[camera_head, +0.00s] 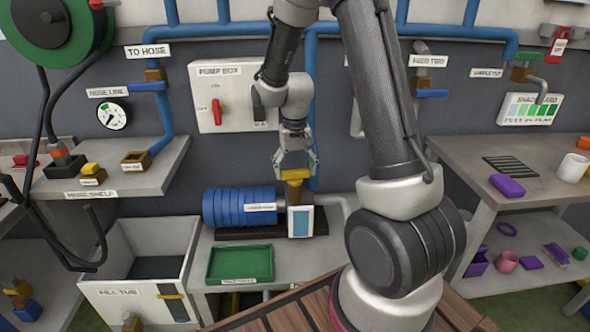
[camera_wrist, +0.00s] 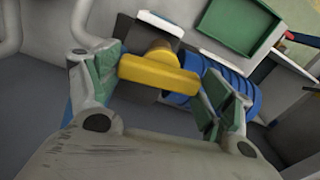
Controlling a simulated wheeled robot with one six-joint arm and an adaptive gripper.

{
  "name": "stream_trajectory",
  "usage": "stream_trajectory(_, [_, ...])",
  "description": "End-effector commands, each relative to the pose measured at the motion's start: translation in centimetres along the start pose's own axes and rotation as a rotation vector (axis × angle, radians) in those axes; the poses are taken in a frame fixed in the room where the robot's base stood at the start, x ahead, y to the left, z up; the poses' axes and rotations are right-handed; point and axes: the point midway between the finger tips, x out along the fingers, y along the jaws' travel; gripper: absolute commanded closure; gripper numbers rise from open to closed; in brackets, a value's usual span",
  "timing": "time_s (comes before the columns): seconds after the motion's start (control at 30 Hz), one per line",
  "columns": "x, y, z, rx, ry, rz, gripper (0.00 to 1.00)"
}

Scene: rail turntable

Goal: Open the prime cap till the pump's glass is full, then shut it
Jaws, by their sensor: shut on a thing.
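The blue ribbed pump (camera_head: 235,207) sits on a dark base on the middle bench. The yellow prime cap (camera_head: 294,175) is at its right end, on a brown neck. My gripper (camera_head: 295,168) comes down from above and is shut on the cap. In the wrist view the cap's yellow bar (camera_wrist: 158,74) lies crosswise between my green-padded fingers (camera_wrist: 160,85). The pump's glass (camera_head: 300,222) is a white-framed window just below the cap. It looks light blue over most of its height; the exact level is too small to read.
A green tray (camera_head: 240,264) lies in front of the pump. The fill tub (camera_head: 140,262) stands at the left. The pump box (camera_head: 222,97) with a red switch hangs on the wall behind. Benches with loose items flank both sides.

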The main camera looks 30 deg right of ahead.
Motion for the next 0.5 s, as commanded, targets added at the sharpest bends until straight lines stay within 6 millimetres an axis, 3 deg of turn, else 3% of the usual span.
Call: stream_trajectory(0.5, [-0.06,0.00,-0.09,0.142,0.002,0.000,0.44])
